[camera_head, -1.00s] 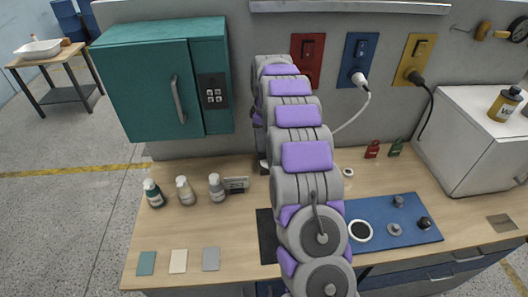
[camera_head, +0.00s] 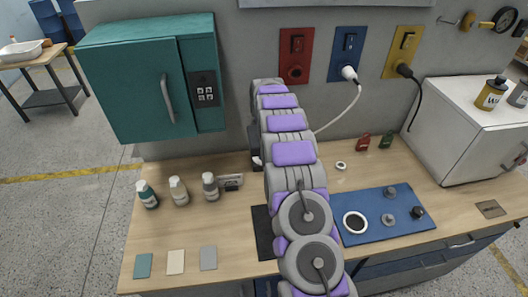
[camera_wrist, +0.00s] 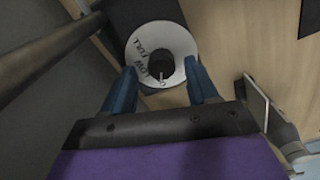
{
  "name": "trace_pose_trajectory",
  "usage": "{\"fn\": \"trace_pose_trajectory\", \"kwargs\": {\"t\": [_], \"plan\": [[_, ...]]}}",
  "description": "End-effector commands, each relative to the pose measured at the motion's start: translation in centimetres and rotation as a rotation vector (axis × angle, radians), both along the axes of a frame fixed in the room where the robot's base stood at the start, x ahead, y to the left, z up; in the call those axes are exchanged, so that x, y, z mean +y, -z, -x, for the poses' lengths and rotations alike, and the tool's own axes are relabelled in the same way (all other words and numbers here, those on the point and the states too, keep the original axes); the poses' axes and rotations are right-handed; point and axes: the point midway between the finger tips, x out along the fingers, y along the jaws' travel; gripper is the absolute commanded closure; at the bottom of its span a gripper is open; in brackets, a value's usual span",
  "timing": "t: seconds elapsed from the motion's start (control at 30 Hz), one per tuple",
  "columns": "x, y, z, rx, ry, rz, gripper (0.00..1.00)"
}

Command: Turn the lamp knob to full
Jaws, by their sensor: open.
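In the wrist view, a dark round knob (camera_wrist: 161,66) sits in the middle of a white ring-shaped dial (camera_wrist: 186,43). The dial has dark lettering on its left side, partly legible as "FULL" and "LOW". A short pale mark on the knob points toward the bottom of the picture. My gripper (camera_wrist: 161,77) is open, with one blue finger on each side of the knob. I cannot tell whether either finger touches it. In the head view my own arm hides the knob, and my gripper cannot be made out clearly there.
A teal cabinet (camera_head: 135,90) is on the wall at left. Several bottles (camera_head: 178,192) stand on the wooden bench (camera_head: 165,228) below it. Right of my arm lie a blue mat (camera_head: 365,232) with small parts and a white cabinet (camera_head: 455,145). A white cord (camera_head: 340,118) hangs from the blue socket plate.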

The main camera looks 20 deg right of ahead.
Motion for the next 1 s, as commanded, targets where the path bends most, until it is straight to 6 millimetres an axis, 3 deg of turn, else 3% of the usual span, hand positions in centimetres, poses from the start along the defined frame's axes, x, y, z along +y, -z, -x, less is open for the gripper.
{"fn": "trace_pose_trajectory", "kwargs": {"t": [0.1, 0.37, 0.9, 1.0], "plan": [[0.03, 1.13, 0.02, 0.0, 0.0, 0.0, 0.41], [-0.22, 1.36, -0.01, -0.001, 0.0, -0.002, 0.41], [-0.15, 1.36, -0.12, -0.003, 0.0, -0.001, 0.92], [-0.14, 1.36, -0.16, -0.003, -0.001, -0.001, 0.97]]}}
